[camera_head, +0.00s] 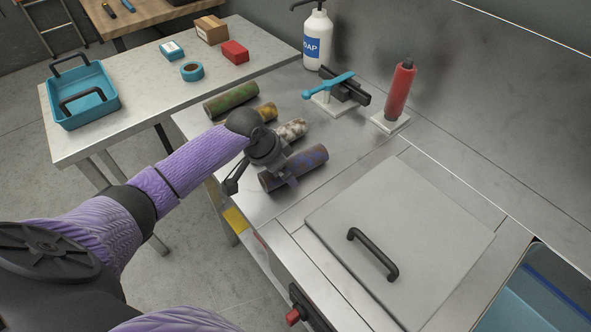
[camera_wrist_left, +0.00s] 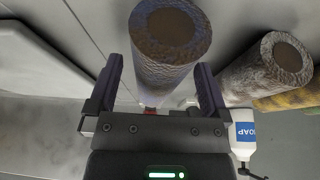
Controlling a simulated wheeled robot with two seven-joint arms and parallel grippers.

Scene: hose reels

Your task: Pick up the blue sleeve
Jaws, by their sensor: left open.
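The blue sleeve (camera_head: 307,162), a brown-cored roll with blue-violet patches, lies on the steel worktop at the near end of a row of sleeves. My left gripper (camera_head: 284,172) is over it and hides part of its middle. In the left wrist view the sleeve (camera_wrist_left: 172,55) shows between the two open fingers of my left gripper (camera_wrist_left: 160,75), its round brown end toward the top. A gap shows on both sides, and I cannot tell whether either finger touches it. My right gripper is not in view.
Beside it lie a pale speckled sleeve (camera_head: 291,131), a yellow sleeve (camera_head: 267,112) and a green sleeve (camera_head: 231,99). A lidded panel with a black handle (camera_head: 373,254) is to the right. A red cylinder on a stand (camera_head: 398,92) and a soap bottle (camera_head: 317,42) stand behind.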

